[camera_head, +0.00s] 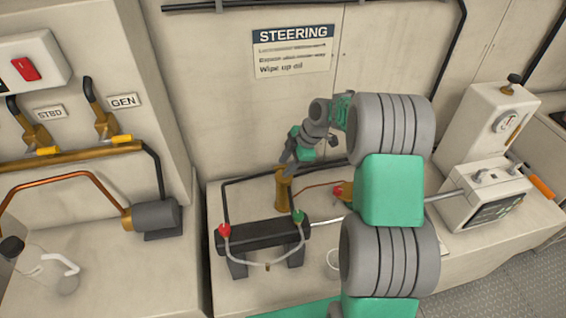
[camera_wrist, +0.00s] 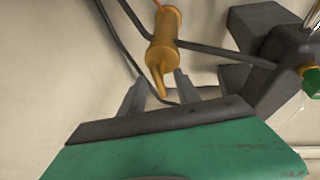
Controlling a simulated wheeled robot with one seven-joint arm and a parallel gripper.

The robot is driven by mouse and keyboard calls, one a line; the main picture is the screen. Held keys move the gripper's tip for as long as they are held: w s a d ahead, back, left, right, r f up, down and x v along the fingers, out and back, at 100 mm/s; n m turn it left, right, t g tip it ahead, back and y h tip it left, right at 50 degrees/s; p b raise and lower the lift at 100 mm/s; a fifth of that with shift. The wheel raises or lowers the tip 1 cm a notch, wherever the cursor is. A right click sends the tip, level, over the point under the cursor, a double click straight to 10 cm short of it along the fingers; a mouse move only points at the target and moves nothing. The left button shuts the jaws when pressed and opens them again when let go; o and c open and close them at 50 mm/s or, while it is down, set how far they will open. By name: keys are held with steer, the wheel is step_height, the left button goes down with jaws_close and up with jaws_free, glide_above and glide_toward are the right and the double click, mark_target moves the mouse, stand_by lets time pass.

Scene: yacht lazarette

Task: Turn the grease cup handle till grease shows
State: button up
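The grease cup (camera_head: 283,192) is an upright brass-coloured cylinder on the bench, behind the dark steering cylinder. In the wrist view the grease cup (camera_wrist: 163,48) narrows to a thin end that lies between my two fingers. My gripper (camera_head: 289,163) is right above the cup's top in the head view. In the wrist view my gripper (camera_wrist: 160,82) has its fingers apart, one on each side of the narrow end. I see no clear contact. I cannot make out the handle separately, and no grease is visible.
The dark steering cylinder (camera_head: 262,236) with red and green fittings stands in front of the cup. Dark pipes and a copper line run close by. A grey instrument box (camera_head: 484,196) is at the right.

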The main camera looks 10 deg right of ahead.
steer(key=shift+x, duration=0.95)
steer(key=shift+a, duration=0.1)
jaws_close()
